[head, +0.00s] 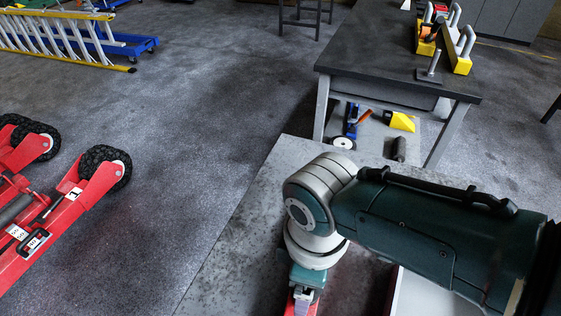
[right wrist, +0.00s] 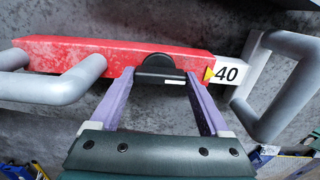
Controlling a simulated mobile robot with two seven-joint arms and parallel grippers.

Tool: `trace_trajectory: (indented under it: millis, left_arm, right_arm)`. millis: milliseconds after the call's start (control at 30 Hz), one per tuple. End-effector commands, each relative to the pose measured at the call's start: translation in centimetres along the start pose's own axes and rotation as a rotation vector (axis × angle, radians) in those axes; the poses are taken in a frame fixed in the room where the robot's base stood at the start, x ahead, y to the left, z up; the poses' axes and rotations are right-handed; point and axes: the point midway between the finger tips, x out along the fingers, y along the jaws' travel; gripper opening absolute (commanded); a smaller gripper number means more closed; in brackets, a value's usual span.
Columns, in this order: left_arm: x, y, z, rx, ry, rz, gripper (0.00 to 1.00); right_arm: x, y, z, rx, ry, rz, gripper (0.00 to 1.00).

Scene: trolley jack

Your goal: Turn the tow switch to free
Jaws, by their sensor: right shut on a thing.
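In the right wrist view a red bar (right wrist: 100,55) lies across the picture. A black rounded knob (right wrist: 160,65) with a small pale strip sits on its near side. The two purple fingers of my right gripper (right wrist: 161,76) stand on either side of this knob and are shut on it. A yellow pointer and a white plate marked 40 (right wrist: 228,72) are at the bar's right end. No word "free" is readable. In the head view my right gripper (head: 304,290) points down over a red part at the bottom edge, mostly hidden. My left gripper is not in view.
Grey bent tubes (right wrist: 65,85) flank the bar, with another tube (right wrist: 285,80) at right. In the head view, red wheeled equipment (head: 50,215) stands at left. A dark table (head: 375,60) with yellow-ended tools is at upper right. The floor between is clear.

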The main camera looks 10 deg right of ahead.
Motion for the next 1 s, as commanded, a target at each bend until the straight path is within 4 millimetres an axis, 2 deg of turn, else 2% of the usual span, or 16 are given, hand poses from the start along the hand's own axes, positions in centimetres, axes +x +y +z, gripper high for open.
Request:
trace_trajectory:
  millis: [533,567,733,1000]
  left_arm:
    - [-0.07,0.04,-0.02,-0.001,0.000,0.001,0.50]
    - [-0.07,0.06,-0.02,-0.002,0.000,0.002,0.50]
    - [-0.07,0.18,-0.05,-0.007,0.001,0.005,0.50]
    - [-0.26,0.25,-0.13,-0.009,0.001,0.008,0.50]
  right_arm:
    - [-0.04,0.03,-0.08,0.027,0.002,0.001,0.24]
    - [-0.04,0.03,-0.08,0.027,0.002,0.001,0.81]
    - [-0.04,0.04,-0.06,0.026,0.002,0.001,1.00]
    - [-0.28,0.03,-0.05,0.025,0.002,0.001,1.00]
